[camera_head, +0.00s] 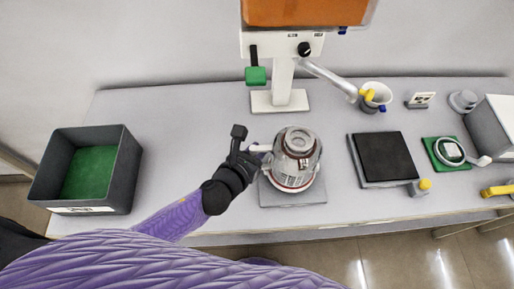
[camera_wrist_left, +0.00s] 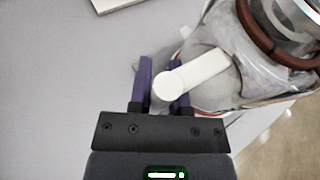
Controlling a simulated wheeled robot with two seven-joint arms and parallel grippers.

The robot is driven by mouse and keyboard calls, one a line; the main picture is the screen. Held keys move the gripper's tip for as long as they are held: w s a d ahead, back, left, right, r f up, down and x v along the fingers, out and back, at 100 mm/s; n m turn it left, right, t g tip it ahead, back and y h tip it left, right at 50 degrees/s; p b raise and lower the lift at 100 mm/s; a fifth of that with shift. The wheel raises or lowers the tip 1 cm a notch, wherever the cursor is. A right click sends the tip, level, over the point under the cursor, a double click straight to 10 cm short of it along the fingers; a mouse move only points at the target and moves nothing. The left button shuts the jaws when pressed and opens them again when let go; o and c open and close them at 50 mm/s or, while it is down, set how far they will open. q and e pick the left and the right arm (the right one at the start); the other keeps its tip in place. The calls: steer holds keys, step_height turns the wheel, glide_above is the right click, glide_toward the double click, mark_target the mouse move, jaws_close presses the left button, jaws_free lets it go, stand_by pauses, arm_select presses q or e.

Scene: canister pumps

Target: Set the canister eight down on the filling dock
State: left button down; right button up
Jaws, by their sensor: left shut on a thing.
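The canister (camera_head: 298,150) is a clear, greyish vessel with a reddish-brown ring and a white side handle. It is over a grey square plate (camera_head: 293,198) near the table's front edge, which may be the filling dock. I cannot tell whether the canister touches the plate or hangs just above it. My left gripper (camera_head: 253,151) is at the canister's left side, shut on its white handle. In the left wrist view, the handle (camera_wrist_left: 200,72) lies between the purple fingers (camera_wrist_left: 163,85), with the canister (camera_wrist_left: 222,75) to the right. No number is readable on it.
A white stand (camera_head: 282,85) with an orange tank (camera_head: 305,10) and a clear spout rises behind. A dark bin (camera_head: 125,180) with a green floor stands at left. Right are a black-topped plate (camera_head: 384,157), a white cup (camera_head: 377,92) and a green pad (camera_head: 440,163). The table left of centre is clear.

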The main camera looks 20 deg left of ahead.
arm_select(q)
steer(key=shift+c, duration=2.4)
jaws_free()
